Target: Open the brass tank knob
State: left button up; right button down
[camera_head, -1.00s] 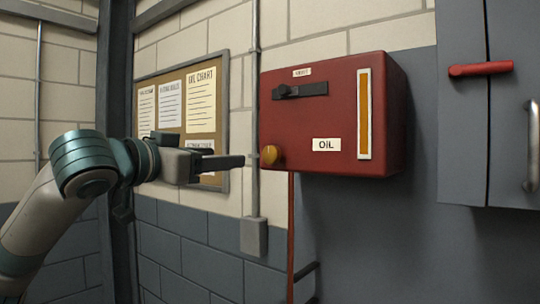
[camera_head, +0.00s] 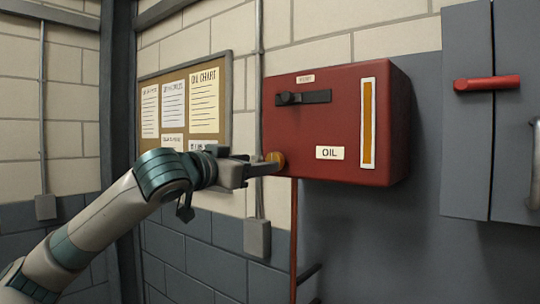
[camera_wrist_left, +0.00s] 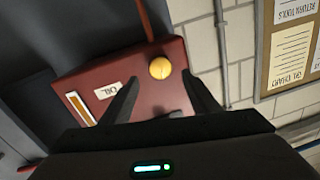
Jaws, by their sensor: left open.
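The red oil tank (camera_head: 300,135) is mounted on the wall, with an OIL label and an amber sight strip on its front. The round brass knob (camera_head: 276,160) sits at the tank's lower left corner. My left gripper (camera_head: 268,168) is at the knob in the head view, its fingers partly covering it. In the left wrist view the brass knob (camera_wrist_left: 160,68) shows whole, ahead of and between the two spread fingertips of the open left gripper (camera_wrist_left: 166,80). No finger visibly touches it there. My right gripper is not in view.
A black lever (camera_head: 303,97) is on the tank's upper front. A grey conduit with a box (camera_head: 257,238) and a red pipe (camera_head: 293,225) run beside and below the tank. A notice board (camera_head: 185,105) hangs left. A grey cabinet (camera_head: 468,150) with a red handle (camera_head: 487,83) stands right.

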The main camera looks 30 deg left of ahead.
aim_at(276, 156)
pick_arm(q)
jog(key=w+p, duration=0.2)
jog(key=w, duration=0.4)
jog(key=shift+w, duration=0.4)
jog(key=c, duration=1)
